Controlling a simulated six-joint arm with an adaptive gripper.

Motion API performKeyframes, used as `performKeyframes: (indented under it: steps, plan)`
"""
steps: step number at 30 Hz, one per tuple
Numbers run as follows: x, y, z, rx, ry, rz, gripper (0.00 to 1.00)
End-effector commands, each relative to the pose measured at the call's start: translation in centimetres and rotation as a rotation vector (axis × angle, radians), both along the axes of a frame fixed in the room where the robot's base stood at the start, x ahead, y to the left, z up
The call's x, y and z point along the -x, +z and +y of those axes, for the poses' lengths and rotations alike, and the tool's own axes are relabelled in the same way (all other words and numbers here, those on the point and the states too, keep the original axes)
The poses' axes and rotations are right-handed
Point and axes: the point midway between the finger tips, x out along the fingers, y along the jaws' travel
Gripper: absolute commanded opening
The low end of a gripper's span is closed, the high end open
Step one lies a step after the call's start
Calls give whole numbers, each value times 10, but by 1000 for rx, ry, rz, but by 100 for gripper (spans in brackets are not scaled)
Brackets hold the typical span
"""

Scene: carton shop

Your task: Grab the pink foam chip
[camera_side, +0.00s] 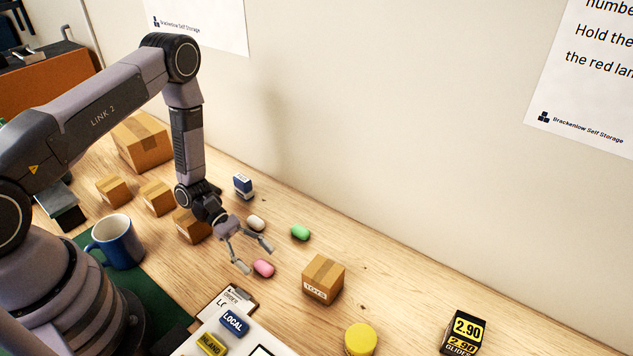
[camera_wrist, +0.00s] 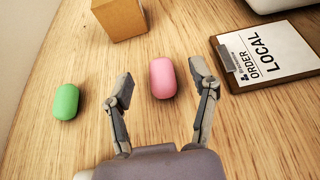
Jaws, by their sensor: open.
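The pink foam chip (camera_side: 264,268) is a small rounded capsule lying on the wooden table. In the wrist view the pink chip (camera_wrist: 162,78) lies ahead and between the lines of the two fingers, a little nearer the right one. My gripper (camera_side: 256,257) is open and empty, with its fingers apart above the table close to the chip. In the wrist view my gripper (camera_wrist: 160,88) shows both fingertips, one on each side of the chip. I cannot tell whether either finger touches it.
A green chip (camera_side: 300,232) and a white chip (camera_side: 256,222) lie behind the pink one. A small carton (camera_side: 323,280) stands to the right. A clipboard (camera_wrist: 268,55) lies to the right in the wrist view. A blue mug (camera_side: 118,242) stands left.

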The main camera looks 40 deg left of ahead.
Motion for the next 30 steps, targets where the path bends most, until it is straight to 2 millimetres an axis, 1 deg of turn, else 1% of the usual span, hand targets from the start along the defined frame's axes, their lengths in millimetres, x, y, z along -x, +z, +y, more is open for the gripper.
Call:
performKeyframes:
  steps: [3, 7, 10, 16, 24, 26, 30]
  plan:
    - [1, -6, -20, 1, -6, 1, 59]
    - [1, -12, -35, -1, -4, 2, 59]
    - [1, -14, -39, -2, -3, 0, 59]
    - [0, -14, -39, -3, -1, -1, 59]
    - [0, -13, -39, -3, -2, 0, 24]
    - [0, -13, -39, -2, -2, 0, 16]
    - [0, -13, -39, -2, -2, 0, 16]
